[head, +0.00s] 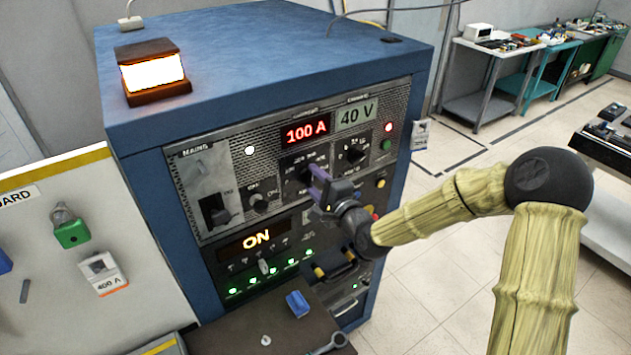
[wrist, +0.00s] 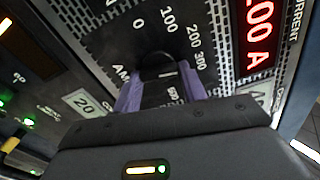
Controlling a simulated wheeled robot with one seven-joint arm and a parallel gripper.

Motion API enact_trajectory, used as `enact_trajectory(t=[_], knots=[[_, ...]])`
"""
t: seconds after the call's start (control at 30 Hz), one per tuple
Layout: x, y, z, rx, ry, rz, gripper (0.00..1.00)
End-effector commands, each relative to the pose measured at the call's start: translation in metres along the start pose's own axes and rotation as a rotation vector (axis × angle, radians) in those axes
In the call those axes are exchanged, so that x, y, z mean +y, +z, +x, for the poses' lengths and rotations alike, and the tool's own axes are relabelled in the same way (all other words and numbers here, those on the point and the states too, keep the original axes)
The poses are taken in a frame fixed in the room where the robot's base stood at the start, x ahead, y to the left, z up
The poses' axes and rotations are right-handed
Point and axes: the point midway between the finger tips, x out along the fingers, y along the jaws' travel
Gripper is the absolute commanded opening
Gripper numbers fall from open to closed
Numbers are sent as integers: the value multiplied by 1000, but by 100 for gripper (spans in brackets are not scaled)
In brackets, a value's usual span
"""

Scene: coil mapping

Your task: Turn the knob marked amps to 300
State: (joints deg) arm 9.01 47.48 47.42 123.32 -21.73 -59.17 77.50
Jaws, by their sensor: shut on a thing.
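The amps knob (wrist: 157,66) is black, on a dark dial plate with white marks 0, 100, 200 and 300 in the wrist view. Part of its "AM…" label shows at the left. My gripper (wrist: 160,84) has its purple fingers closed on both sides of the knob. In the head view my gripper (head: 318,180) covers most of the knob at the panel's middle. The red current display (head: 306,132) reads 100 A. The knob's pointer direction is hard to make out.
The blue cabinet (head: 250,50) carries a lit lamp (head: 154,75) on top. A 40 V display (head: 356,115) and another knob (head: 353,152) are to the right. A smaller knob (head: 259,203) and an "ON" display (head: 256,240) are left and below. A dark table (head: 235,340) stands in front.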

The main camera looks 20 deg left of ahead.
Motion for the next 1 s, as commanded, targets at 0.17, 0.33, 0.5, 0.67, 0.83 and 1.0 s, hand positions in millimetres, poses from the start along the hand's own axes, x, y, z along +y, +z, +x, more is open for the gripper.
enact_trajectory(t=[0.17, 0.33, 0.5, 0.67, 0.83, 1.0], knots=[[1, -1, 0, 2, 2, 84, 19], [1, -1, 0, 3, 1, 119, 19], [2, -1, 0, 3, 2, 127, 19], [2, -1, 0, 3, 2, 127, 19], [2, -1, 0, 3, 2, 126, 59], [1, -1, 0, 2, 1, 125, 64]])
